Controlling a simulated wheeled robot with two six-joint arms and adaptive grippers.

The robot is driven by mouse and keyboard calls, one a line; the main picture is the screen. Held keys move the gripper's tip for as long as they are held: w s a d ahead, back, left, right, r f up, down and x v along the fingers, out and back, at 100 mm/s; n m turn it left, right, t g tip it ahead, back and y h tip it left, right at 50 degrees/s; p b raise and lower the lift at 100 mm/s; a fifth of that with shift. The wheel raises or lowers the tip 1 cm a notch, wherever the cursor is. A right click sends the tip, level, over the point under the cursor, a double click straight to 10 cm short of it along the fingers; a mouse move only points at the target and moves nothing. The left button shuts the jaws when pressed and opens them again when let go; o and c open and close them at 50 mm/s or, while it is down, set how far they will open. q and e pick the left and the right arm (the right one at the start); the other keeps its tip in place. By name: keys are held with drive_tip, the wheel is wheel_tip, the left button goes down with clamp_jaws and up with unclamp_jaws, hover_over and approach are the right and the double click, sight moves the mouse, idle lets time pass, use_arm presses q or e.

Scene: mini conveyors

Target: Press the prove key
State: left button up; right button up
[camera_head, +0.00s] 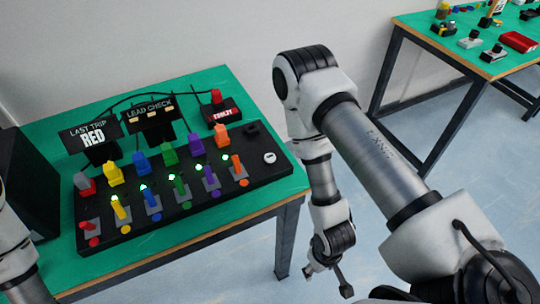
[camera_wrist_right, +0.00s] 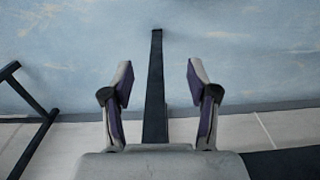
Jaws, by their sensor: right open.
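No key with a readable "prove" label shows. A black panel (camera_head: 205,196) on the green table carries coloured blocks and levers in rows, several with green lights beside them. Behind the panel stands a small dark box (camera_head: 224,114) with a red block on top and a red label, apparently "FAULTY". My right gripper (camera_head: 327,280) hangs open and empty beyond the table's right edge, well apart from the panel. In the wrist view, its open fingers (camera_wrist_right: 160,82) face the floor. My left gripper is out of view.
Signs reading "LAST TRIP RED" (camera_head: 91,135) and "LEAD CHECK" (camera_head: 151,113) stand behind the panel, with cables near them. A dark box (camera_head: 22,180) stands at the left. A second green table (camera_head: 445,42) with small items is at back right. Floor between the tables is clear.

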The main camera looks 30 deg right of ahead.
clamp_jaws()
idle(1.1)
